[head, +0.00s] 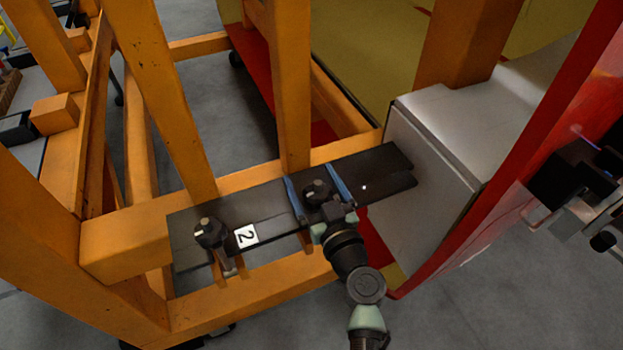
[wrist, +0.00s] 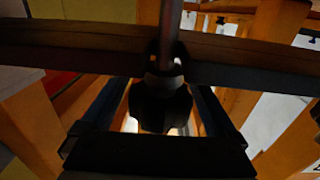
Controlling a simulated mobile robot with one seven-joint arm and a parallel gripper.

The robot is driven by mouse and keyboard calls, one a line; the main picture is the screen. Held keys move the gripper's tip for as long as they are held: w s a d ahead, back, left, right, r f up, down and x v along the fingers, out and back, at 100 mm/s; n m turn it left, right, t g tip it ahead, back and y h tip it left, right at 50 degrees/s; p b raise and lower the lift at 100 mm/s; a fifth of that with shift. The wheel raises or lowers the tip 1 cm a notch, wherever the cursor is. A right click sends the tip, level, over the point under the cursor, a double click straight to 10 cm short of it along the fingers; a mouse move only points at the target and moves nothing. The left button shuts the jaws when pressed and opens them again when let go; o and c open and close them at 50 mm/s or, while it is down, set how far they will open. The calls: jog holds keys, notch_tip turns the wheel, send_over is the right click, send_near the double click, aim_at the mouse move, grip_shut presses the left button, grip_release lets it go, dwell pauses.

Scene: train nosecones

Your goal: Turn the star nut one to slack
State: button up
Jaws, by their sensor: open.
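Two black star nuts show on the dark plate (head: 385,165) in the head view. One star nut (head: 318,190) is toward the right, with my gripper (head: 316,193) at it. The other star nut (head: 208,232) is at the left, beside a white label marked 2 (head: 246,236). No label 1 is readable. My gripper is open, with a bluish finger on either side of the right star nut. In the wrist view the dark star nut (wrist: 160,105) sits between the fingers of my gripper (wrist: 160,92), with a metal rod (wrist: 170,30) above it. I see no clear contact.
Orange frame beams (head: 290,80) surround the plate. A white block (head: 440,150) and a red panel (head: 550,120) stand at the right. In the wrist view a dark bar (wrist: 60,45) crosses behind the nut. Grey floor (head: 235,110) shows between the beams.

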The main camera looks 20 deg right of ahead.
jog(key=shift+c, duration=0.3)
jog(key=c, duration=1.3)
jog(key=shift+f+b, duration=0.1)
jog(key=shift+b, duration=0.2)
jog(key=shift+y+b, duration=0.3)
jog(key=shift+y, duration=0.1)
